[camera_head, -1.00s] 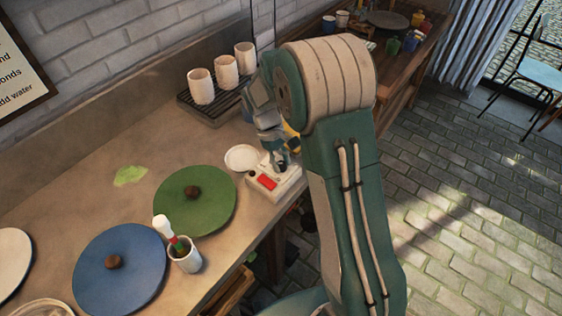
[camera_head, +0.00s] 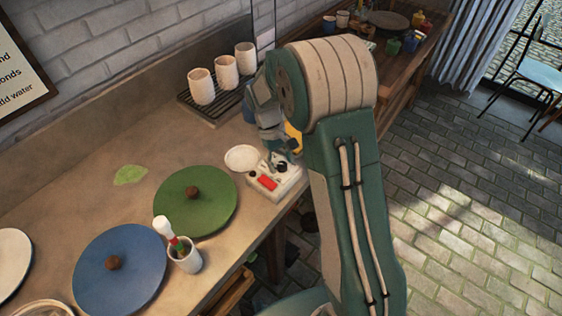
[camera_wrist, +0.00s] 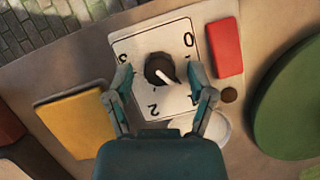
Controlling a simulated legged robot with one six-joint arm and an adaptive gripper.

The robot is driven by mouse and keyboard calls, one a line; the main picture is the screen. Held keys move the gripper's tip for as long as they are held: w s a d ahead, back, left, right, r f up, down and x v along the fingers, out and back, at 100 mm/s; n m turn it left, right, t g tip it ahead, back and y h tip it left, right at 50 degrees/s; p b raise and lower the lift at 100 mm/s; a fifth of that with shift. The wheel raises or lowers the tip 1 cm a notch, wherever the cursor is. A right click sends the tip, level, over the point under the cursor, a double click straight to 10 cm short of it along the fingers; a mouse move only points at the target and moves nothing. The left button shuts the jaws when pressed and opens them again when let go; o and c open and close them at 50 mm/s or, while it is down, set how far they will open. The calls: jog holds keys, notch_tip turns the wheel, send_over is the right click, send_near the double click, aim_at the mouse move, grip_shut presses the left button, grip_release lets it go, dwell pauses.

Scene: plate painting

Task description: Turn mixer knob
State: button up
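The mixer (camera_head: 277,182) is a white box with a red block on it, near the front edge of the counter. In the wrist view its white dial face (camera_wrist: 178,40) carries numbers, with a 0 at upper right and a 2 at the bottom. The dark round mixer knob (camera_wrist: 160,68) sits in the middle, its pale pointer aimed down and to the right. My gripper (camera_wrist: 162,88) is open above the dial, one finger on each side of the knob and apart from it. In the head view my gripper (camera_head: 277,160) is over the mixer, partly hidden by my arm.
A small white dish (camera_head: 241,158) stands beside the mixer. A green plate (camera_head: 215,205), a blue plate (camera_head: 135,285) and a white cup with a brush (camera_head: 187,260) lie to the left. Cups stand on a dark rack (camera_head: 212,116) behind. A yellow block (camera_wrist: 75,122) shows in the wrist view.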

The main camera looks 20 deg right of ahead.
jog(key=v, duration=1.2)
jog(key=shift+a, duration=0.1)
jog(key=s+d+r+m+t+y, duration=0.15)
jog(key=s+r+t, duration=0.35)
jog(key=s+r, duration=0.65)
jog(key=s+m+t, duration=0.2)
jog(key=s+t, duration=0.2)
jog(key=s, duration=1)
jog(key=shift+d+f+m+t, duration=0.25)
jog(key=shift+f+m+t, duration=0.1)
jog(key=shift+f+t, duration=0.1)
